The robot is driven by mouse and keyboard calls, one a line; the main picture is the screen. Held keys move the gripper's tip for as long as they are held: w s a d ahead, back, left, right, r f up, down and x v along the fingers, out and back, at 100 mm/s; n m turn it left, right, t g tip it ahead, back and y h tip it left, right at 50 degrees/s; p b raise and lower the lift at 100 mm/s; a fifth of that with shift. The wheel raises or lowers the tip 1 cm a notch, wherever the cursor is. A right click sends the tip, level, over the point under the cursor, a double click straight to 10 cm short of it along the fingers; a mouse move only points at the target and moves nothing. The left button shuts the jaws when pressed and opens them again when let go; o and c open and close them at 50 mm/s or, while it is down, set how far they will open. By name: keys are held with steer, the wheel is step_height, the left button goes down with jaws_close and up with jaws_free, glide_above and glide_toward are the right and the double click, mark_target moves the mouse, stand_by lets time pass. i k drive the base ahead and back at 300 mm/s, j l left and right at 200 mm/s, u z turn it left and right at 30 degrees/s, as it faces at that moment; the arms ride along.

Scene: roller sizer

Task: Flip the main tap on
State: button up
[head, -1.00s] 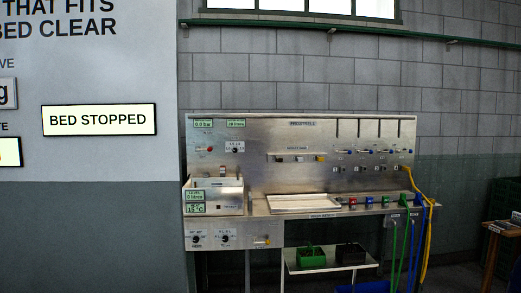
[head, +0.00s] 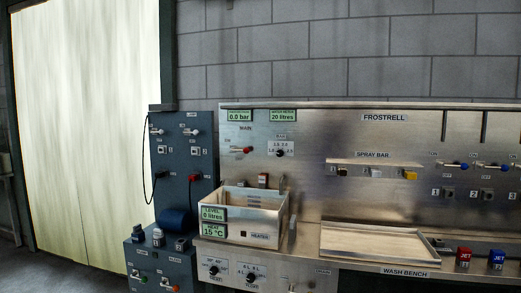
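The main tap (head: 241,150) is a small lever with a red end on the steel back panel (head: 340,130), below the label MAIN. Its handle lies roughly level. A green display (head: 240,115) above it reads 0.0 bar, and another (head: 283,115) reads 20 litres. A knob (head: 280,153) on a white dial plate sits to its right. My gripper is not in view.
A steel basin (head: 243,230) juts out below the tap, its displays reading 0 litres and 15 °C. A dark blue panel (head: 185,165) with levers stands at left, beside a pale door (head: 85,130). A shallow tray (head: 375,243) lies on the wash bench to the right.

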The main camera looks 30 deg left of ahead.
mark_target(246, 151)
steer(key=i+u, duration=0.25)
steer(key=i, duration=0.15)
steer(key=i+l+u, duration=0.2)
steer(key=i, duration=0.25)
steer(key=i+l+u, duration=0.25)
steer(key=i, duration=0.15)
steer(key=i+l+u, duration=0.15)
steer(key=u, duration=0.2)
steer(key=i+l+u, duration=0.2)
steer(key=u, duration=0.15)
steer(key=i, duration=0.1)
